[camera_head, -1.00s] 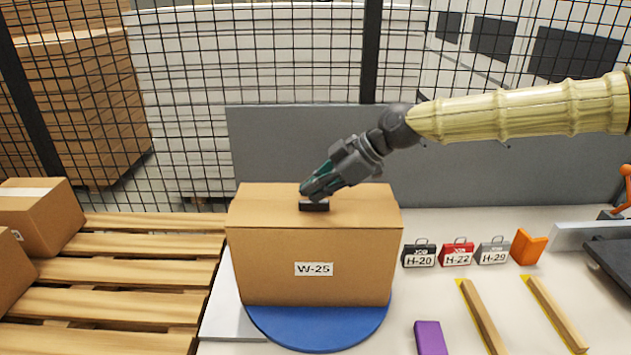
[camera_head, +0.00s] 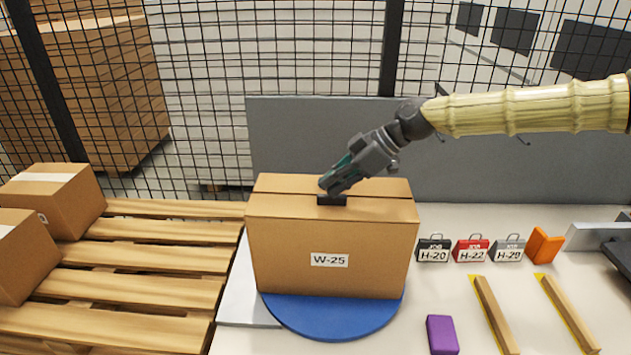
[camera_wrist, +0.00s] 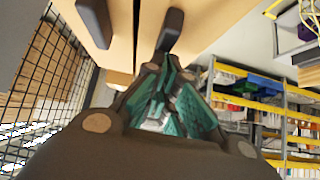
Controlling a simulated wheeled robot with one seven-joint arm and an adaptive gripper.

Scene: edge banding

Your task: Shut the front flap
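The brown cardboard box (camera_head: 300,252), labelled W-25, stands upright on a blue round turntable (camera_head: 335,320). Its top shows a seam running left to right, and the front flap (camera_head: 380,208) lies about level between the seam and the front edge. My gripper (camera_head: 332,192) reaches in from the upper right, its dark tip low at the box top near the seam. I cannot tell if it touches.
A grey panel (camera_head: 480,160) and mesh fence stand behind the box. A wooden pallet (camera_head: 140,265) with boxes is at left. At right are job tags (camera_head: 471,249), an orange block (camera_head: 544,246), a purple block (camera_head: 441,334) and wooden strips (camera_head: 495,315).

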